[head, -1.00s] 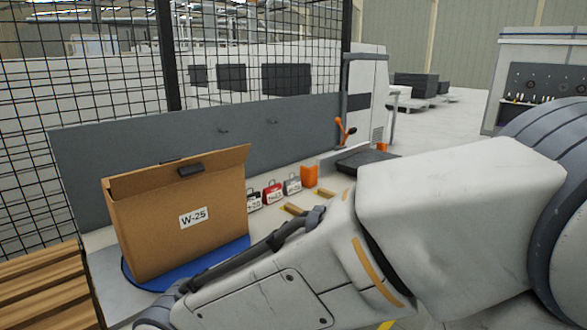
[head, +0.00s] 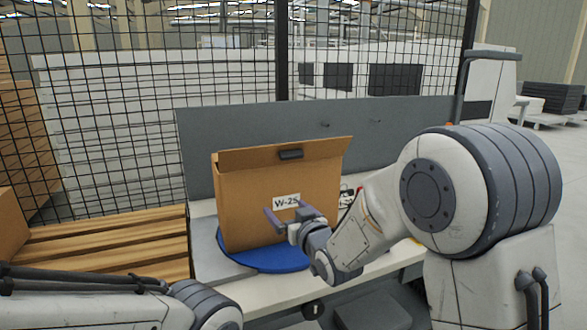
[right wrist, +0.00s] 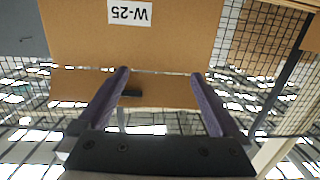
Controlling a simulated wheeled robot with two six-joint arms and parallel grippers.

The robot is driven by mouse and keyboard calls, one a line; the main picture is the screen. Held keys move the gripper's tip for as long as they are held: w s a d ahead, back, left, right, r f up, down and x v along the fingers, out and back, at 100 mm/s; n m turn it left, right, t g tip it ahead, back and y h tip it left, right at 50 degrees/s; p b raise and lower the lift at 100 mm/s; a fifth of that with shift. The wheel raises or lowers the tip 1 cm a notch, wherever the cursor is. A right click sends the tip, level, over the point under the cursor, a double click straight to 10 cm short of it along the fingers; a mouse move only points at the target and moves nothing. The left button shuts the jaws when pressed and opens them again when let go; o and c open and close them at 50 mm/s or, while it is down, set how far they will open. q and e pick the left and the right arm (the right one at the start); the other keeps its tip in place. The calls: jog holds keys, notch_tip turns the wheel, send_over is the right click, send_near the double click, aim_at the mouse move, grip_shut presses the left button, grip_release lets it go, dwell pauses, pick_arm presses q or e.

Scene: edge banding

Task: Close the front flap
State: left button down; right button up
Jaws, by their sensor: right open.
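A brown cardboard box (head: 245,205) labelled W-25 stands upright on a blue round plate (head: 268,259). Its front flap (head: 235,159), a strip along the top edge with a black piece (head: 290,154) on it, is not folded down over the box. My right gripper (head: 288,217) is open and empty in front of the box's front face, near the label and below the flap. In the right wrist view, upside down, the flap (right wrist: 80,83) lies beyond the fingertips (right wrist: 160,73). I cannot tell whether they touch the box. My left gripper is out of view; only its arm shows.
The white bench (head: 275,285) has a grey backboard (head: 400,125) behind the box. Wooden slats (head: 110,245) lie to the left, and a wire mesh fence (head: 120,120) runs behind. Small items beside the box are mostly hidden by my right arm.

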aim_at(293, 158)
jog(key=w+d+r+t+y, duration=0.1)
jog(key=w+d+r+t, duration=0.25)
jog(key=d+t, duration=0.2)
jog(key=p+x, duration=0.1)
jog(key=x, duration=0.5)
jog(key=p+x, duration=0.1)
jog(key=x, duration=0.2)
jog(key=shift+r+p, duration=0.35)
jog(key=shift+w+a+r, duration=0.15)
jog(key=shift+w+a, duration=0.05)
jog(key=shift+w, duration=0.2)
